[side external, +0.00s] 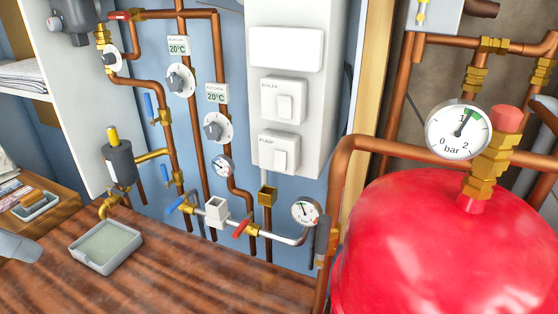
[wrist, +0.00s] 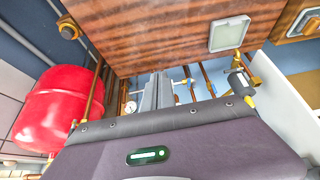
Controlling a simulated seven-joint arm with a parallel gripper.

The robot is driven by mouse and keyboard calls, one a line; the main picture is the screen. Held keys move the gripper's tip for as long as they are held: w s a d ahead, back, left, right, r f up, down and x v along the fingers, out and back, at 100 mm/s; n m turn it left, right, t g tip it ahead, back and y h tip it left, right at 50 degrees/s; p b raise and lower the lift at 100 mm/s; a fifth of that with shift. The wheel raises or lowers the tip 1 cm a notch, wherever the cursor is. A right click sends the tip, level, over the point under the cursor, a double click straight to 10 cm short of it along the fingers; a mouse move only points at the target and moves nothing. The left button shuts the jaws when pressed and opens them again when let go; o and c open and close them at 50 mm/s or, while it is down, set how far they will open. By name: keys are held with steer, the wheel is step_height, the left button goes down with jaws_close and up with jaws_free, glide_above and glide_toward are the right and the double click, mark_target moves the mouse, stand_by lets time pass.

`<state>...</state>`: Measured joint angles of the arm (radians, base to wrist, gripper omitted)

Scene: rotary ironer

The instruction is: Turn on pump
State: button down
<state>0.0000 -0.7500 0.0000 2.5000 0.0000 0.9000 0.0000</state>
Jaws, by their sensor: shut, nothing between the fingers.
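The pump switch (side external: 279,153) is a white wall box labelled PUMP with a rocker, low on the white panel (side external: 302,70) in the side external view. A like box labelled BOILER (side external: 284,101) sits just above it. I cannot tell the rocker's position. In the wrist view my gripper (wrist: 157,88) shows as grey fingers close together, shut and empty. The pump switch cannot be made out in the wrist view. A grey shape cuts in at the left edge of the side external view; I cannot tell whether it is my gripper. Nothing is seen touching the switch.
Copper pipes with valves, dials and gauges run left of and below the panel. A red tank (side external: 440,245) with a pressure gauge (side external: 459,130) fills the right. A wooden top (side external: 190,270) with a shallow grey tray (side external: 107,262) lies in front; its middle is bare.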

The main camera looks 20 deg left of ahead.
steer(key=w+d+r+m+t+y, duration=0.1)
steer(key=w+d+r+m, duration=0.1)
steer(key=w+m, duration=0.45)
steer(key=w+d+r+m, duration=0.2)
steer(key=w+d+m, duration=0.1)
steer(key=w, duration=0.7)
steer(key=w+d+f+m+t+h, duration=0.1)
steer(key=w+d+f+m+t, duration=0.1)
steer(key=w+d+m, duration=0.6)
steer(key=w+d, duration=0.2)
steer(key=d, duration=0.2)
steer(key=shift+w+d+f, duration=0.15)
steer(key=shift+w+d, duration=0.15)
steer(key=shift+w, duration=0.1)
steer(key=shift+m, duration=0.25)
glide_toward(279, 170)
step_height(279, 170, down, 4)
steer(key=shift+w+f, duration=0.15)
steer(key=shift+w, duration=0.85)
steer(key=shift+w+f, duration=0.1)
steer(key=shift+w, duration=0.9)
